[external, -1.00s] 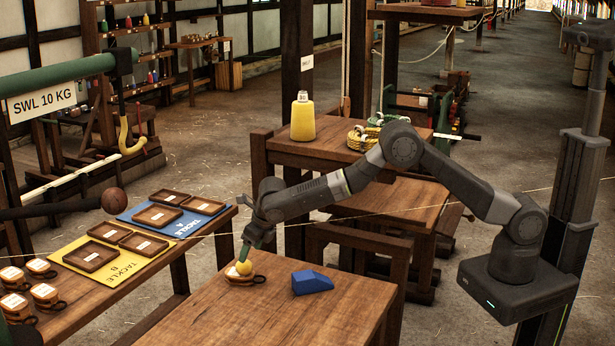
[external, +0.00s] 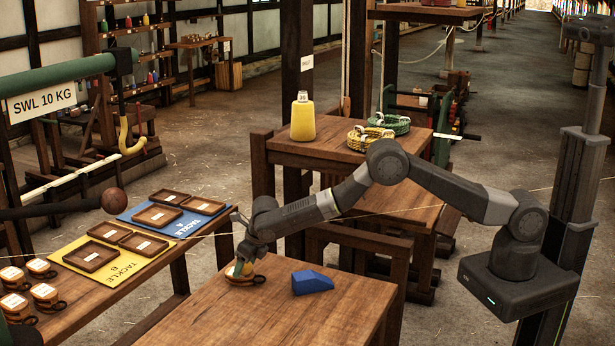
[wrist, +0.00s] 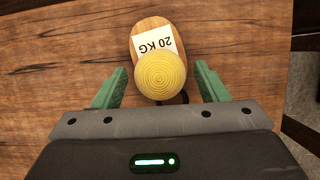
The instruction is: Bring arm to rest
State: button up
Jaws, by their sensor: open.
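My gripper (external: 240,268) points down over the left part of the wooden table (external: 265,315). In the wrist view its green fingers (wrist: 158,88) stand apart, one on each side of a yellow round knob (wrist: 160,75), with gaps to both. The knob sits on a wooden block with a white label reading 20 KG (wrist: 155,42). In the external view this block (external: 252,281) rests on the table, partly hidden by my gripper. My arm reaches across from the right, bent at the elbow.
A blue wedge (external: 312,282) lies on the table right of my gripper. A yellow bottle (external: 302,118) and rope coils (external: 366,138) stand on the bench behind. At left, a second table holds wooden trays (external: 90,256) and labelled blocks (external: 44,294). A thin line crosses behind the arm.

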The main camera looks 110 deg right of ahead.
jog(key=b+v, duration=0.2)
jog(key=v, duration=1)
jog(key=p+x, duration=0.1)
jog(key=x, duration=1.2)
jog(key=shift+s+a, duration=0.15)
notch_tip(320, 180, up, 11)
jog(key=shift+f+b, duration=0.1)
jog(key=shift+b, duration=0.3)
jog(key=s+a+f+n+y, duration=0.1)
jog(key=s+a+f+n, duration=0.1)
jog(key=a, duration=0.8)
jog(key=s+a+f+n, duration=0.1)
jog(key=a, duration=0.8)
jog(key=shift+t, duration=0.4)
jog(key=f, duration=0.3)
jog(key=f+p, duration=0.1)
jog(key=f, duration=0.6)
jog(key=shift+s+a+p, duration=0.15)
jog(key=shift+a+p, duration=0.2)
jog(key=shift+p, duration=0.05)
jog(key=shift+v, duration=0.8)
